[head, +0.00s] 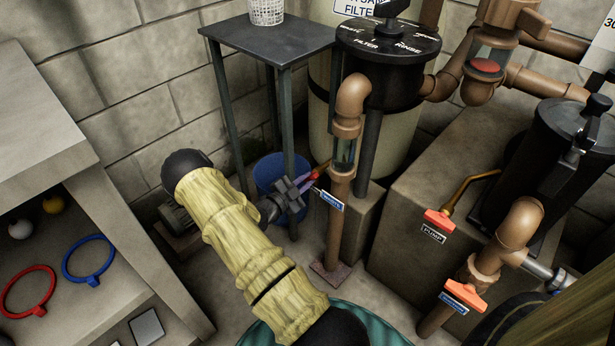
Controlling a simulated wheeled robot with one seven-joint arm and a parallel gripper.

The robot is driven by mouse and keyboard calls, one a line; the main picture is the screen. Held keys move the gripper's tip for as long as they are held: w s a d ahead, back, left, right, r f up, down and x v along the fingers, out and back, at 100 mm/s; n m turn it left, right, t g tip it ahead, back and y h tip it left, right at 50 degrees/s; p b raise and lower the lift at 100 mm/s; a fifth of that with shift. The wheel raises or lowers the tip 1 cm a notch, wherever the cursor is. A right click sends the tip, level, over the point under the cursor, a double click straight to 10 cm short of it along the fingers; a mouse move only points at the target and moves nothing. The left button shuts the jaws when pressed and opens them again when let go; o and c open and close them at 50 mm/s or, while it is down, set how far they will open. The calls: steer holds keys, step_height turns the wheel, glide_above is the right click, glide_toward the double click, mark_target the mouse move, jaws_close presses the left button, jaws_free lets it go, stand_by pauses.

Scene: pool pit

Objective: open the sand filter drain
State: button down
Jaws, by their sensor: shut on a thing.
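The sand filter is a pale tank (420,140) with a black multiport valve top (388,45), in the middle right of the head view. My gripper (314,180) reaches beside the brown waste pipe (339,225), at the filter's lower left. It is shut on a small red and violet handle (320,170). The gripper partly hides this handle, so its exact angle is unclear. The pipe hides the handle's joint with the filter. I cannot see whether water flows.
A blue bucket (270,172) stands behind my gripper, under a dark metal table (265,42). Orange-handled valves (440,220) (465,295) and a black pump strainer (560,150) are at right. A shelf unit (45,160) with rings and balls is at left.

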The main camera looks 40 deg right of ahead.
steer(key=n+p, duration=0.1)
steer(key=n, duration=0.8)
steer(key=shift+p, duration=0.35)
steer(key=c, duration=1.3)
jaws_free()
steer(key=shift+a, duration=0.1)
steer(key=shift+s+a+p, duration=0.15)
steer(key=shift+a+p, duration=0.05)
steer(key=shift+a, duration=1.55)
steer(key=shift+s+a+p, duration=0.1)
steer(key=shift+a+p, duration=0.1)
steer(key=shift+a, duration=1.5)
